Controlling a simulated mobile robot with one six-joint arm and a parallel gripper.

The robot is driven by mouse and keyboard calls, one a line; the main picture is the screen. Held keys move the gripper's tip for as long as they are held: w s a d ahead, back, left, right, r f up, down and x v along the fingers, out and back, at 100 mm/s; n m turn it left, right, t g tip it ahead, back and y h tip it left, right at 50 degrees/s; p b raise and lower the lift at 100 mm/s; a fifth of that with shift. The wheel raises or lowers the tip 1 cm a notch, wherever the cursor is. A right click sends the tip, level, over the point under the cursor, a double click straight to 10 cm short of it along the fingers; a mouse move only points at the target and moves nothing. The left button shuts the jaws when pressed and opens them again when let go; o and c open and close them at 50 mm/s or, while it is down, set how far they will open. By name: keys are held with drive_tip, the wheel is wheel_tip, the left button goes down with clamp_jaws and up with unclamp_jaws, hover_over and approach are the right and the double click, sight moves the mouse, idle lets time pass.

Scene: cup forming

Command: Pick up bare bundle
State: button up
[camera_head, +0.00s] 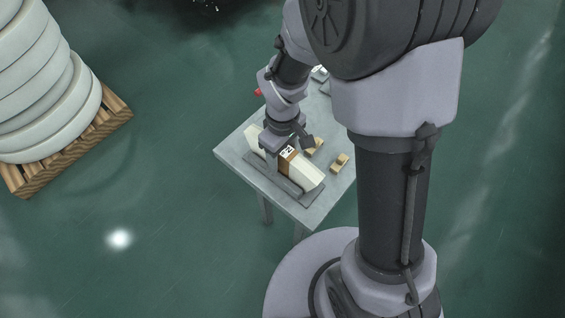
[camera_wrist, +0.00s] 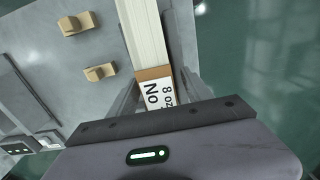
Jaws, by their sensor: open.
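The bundle is a long cream block with a brown band and a white label around its middle. In the head view the bundle (camera_head: 306,174) lies on a grey tray (camera_head: 261,172) on the small table. It also shows in the wrist view (camera_wrist: 145,35), with its label reading "No" and "8 oz". My gripper (camera_head: 282,160) is over the bundle's middle, pointing down. In the wrist view my gripper (camera_wrist: 152,98) has one finger on each side of the labelled band. The fingers are open, and whether they touch the bundle is not clear.
Two small tan blocks, one nearer (camera_head: 339,162) and one partly hidden (camera_head: 315,147), lie on the grey table (camera_head: 236,147) beside the bundle. A dark device (camera_wrist: 22,95) sits at the wrist view's left. A wooden pallet (camera_head: 112,113) with stacked white rolls (camera_head: 45,90) stands on the floor at left.

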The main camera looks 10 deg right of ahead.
drive_tip(key=shift+f, duration=0.6)
drive_tip(key=shift+r, duration=0.15)
drive_tip(key=shift+c, duration=0.5)
clamp_jaws()
drive_tip(key=shift+w, duration=0.1)
